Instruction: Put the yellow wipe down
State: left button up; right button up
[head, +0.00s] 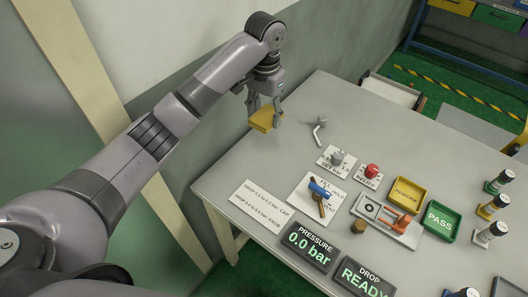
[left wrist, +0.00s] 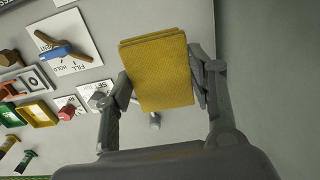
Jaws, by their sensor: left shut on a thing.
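The yellow wipe (head: 264,119) is a folded, flat pad held by my left gripper (head: 264,104) near the far left edge of the grey table. In the left wrist view the wipe (left wrist: 160,70) sits between the two fingers of the left gripper (left wrist: 160,90), which are shut on its sides. The wipe appears raised above the table edge, but its exact height is hard to tell. My right gripper is not in view.
The grey table (head: 280,135) is clear around a small metal handle (head: 318,130). Further right are a red RELIEF knob (head: 372,171), a blue-handled valve (head: 320,190), a yellow REWORK tray (head: 393,200), a green PASS tray (head: 455,232) and a pressure display (head: 310,244).

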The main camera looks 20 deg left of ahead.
pick_arm(q)
send_over(264, 157)
notch_tip(264, 157, down, 11)
jog(key=shift+d+f+p, duration=0.1)
jog(key=shift+p, duration=0.25)
notch_tip(264, 157, down, 4)
jog(key=shift+f, duration=0.25)
jog(key=shift+f, duration=0.1)
jog(key=o, duration=0.9)
jog(key=shift+f, duration=0.1)
jog(key=o, duration=0.4)
jog(key=shift+o, duration=0.2)
